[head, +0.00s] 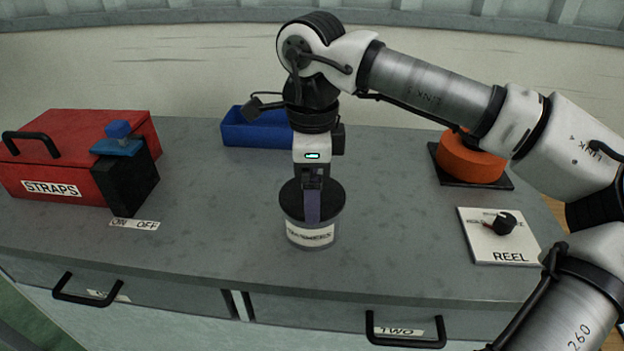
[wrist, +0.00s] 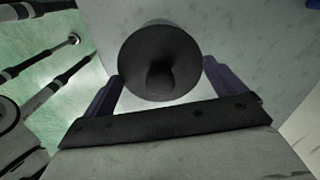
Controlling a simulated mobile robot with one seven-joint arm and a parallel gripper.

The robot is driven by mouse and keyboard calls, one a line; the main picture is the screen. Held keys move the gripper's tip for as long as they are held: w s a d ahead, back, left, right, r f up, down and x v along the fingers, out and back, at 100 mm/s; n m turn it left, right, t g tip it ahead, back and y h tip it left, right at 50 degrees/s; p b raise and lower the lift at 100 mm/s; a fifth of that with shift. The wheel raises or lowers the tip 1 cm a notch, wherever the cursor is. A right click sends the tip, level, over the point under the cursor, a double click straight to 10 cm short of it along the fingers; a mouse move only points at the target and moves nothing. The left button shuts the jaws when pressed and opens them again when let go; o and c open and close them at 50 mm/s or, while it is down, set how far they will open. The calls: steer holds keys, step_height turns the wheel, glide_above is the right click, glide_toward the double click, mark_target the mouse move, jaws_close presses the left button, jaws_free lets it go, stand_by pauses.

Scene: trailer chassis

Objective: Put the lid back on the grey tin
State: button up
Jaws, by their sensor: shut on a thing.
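The grey tin (head: 310,237) stands on the bench in the head view, with a white label whose text is hard to read. Its dark round lid (head: 330,200) is level over the tin's mouth, at or just above the rim; I cannot tell if there is a gap. My gripper (head: 312,212) points straight down over the lid, shut on it, apparently at its knob. The wrist view shows the lid (wrist: 135,60) with its central knob, between the purple fingers of my gripper (wrist: 163,88).
A red STRAPS box (head: 90,140) and a black ON/OFF switch block (head: 128,185) stand left. A blue bin (head: 255,132) is behind. An orange reel (head: 468,160) and a white REEL plate (head: 490,245) are right. The bench (head: 210,210) is clear around the tin.

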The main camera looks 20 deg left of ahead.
steer(key=shift+f, duration=0.1)
stand_by(0.8)
steer(key=o, duration=0.6)
steer(key=shift+r+p, duration=2.5)
steer(key=shift+r, duration=1.05)
steer(key=shift+c, duration=0.3)
jaws_close()
